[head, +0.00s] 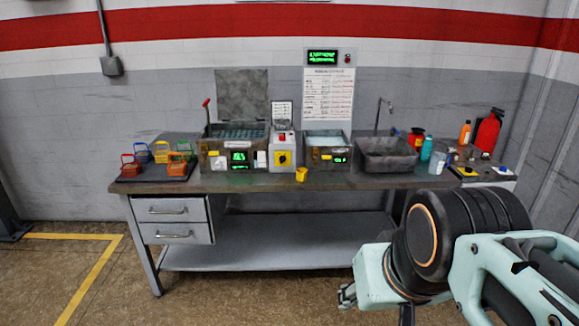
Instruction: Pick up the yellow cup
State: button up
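A small yellow cup (301,175) stands near the front edge of the grey workbench (245,183), around the middle of its length. It appears upright, and nothing touches it that I can make out. My gripper (346,296) is low in the head view, in front of the bench and below its top, right of and well apart from the cup. Only a small part of the gripper shows past my arm, so whether it is open or shut is unclear.
Coloured baskets (160,153) sit at left. A sink (386,155), bottles and a red extinguisher (487,131) are at right. The bench's front strip beside the cup is clear.

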aim_at(302, 172)
jog(key=z, duration=0.75)
jog(key=i+j+z, duration=0.15)
jog(key=j+z, duration=0.25)
jog(key=i+j+z, duration=0.15)
jog(key=z, duration=0.25)
jog(key=i+j+z, duration=0.1)
jog(key=j+z, duration=0.2)
jog(key=j, duration=0.5)
jog(key=j+z, duration=0.3)
jog(key=j, duration=0.5)
jog(key=j+z, duration=0.1)
jog(key=j, duration=1.45)
jog(key=i+j, duration=0.25)
jog(key=j, duration=0.15)
